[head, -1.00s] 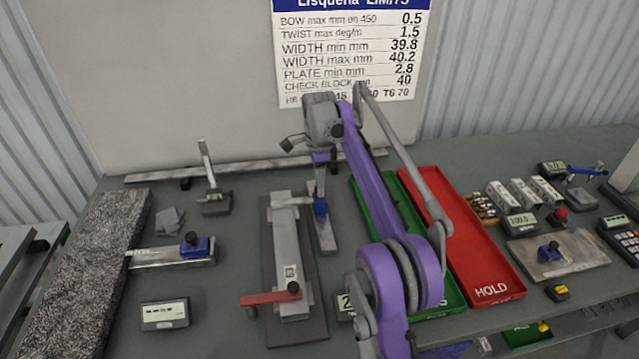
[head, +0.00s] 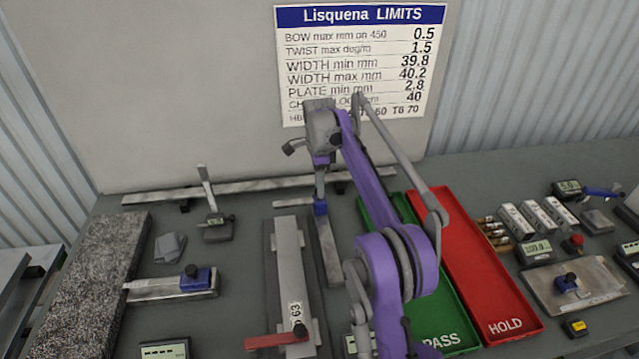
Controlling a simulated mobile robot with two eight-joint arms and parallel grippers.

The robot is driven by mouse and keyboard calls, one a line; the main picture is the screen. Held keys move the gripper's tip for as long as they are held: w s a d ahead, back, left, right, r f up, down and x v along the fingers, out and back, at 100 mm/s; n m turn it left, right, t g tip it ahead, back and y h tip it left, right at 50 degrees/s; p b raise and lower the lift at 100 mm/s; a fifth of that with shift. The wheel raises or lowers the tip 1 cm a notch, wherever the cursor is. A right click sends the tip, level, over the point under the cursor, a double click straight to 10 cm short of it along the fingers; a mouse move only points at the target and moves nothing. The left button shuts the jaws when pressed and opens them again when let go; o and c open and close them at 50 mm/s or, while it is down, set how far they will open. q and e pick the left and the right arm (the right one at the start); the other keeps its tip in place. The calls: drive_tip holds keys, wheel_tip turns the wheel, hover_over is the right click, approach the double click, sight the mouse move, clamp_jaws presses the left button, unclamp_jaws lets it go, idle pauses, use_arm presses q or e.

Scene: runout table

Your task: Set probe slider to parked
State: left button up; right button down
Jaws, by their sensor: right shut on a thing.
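A narrow grey rail (head: 330,255) lies on the table beside the clamped grey plate, running away from me. A small blue block (head: 320,208) sits near the far end of this rail; I take it to be the probe slider. My right gripper (head: 320,190) reaches down over it from my purple arm and is shut on it. The fingertips and the block overlap, so the exact contact is hard to see. No parked mark is readable. My left gripper is not in view.
Left of the rail is a grey plate (head: 288,262) with a red lever (head: 277,341). Another blue block (head: 197,278) sits on a bar further left. Green PASS (head: 448,318) and red HOLD (head: 470,255) trays lie right, partly behind my arm. A grey bar (head: 160,194) runs along the back.

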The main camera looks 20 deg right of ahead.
drive_tip(key=shift+w, duration=0.1)
drive_tip(key=c, duration=0.8)
unclamp_jaws()
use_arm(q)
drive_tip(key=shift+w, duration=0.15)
use_arm(e)
drive_tip(key=shift+o, duration=1.3)
drive_tip(key=shift+w+f, duration=0.1)
drive_tip(key=shift+w, duration=0.05)
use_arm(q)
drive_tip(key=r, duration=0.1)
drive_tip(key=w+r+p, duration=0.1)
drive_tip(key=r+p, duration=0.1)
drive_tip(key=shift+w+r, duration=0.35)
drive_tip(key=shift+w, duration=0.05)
use_arm(e)
wheel_tip(320, 180, up, 11)
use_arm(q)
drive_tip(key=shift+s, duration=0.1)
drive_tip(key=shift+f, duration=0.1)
use_arm(e)
drive_tip(key=shift+f, duration=0.15)
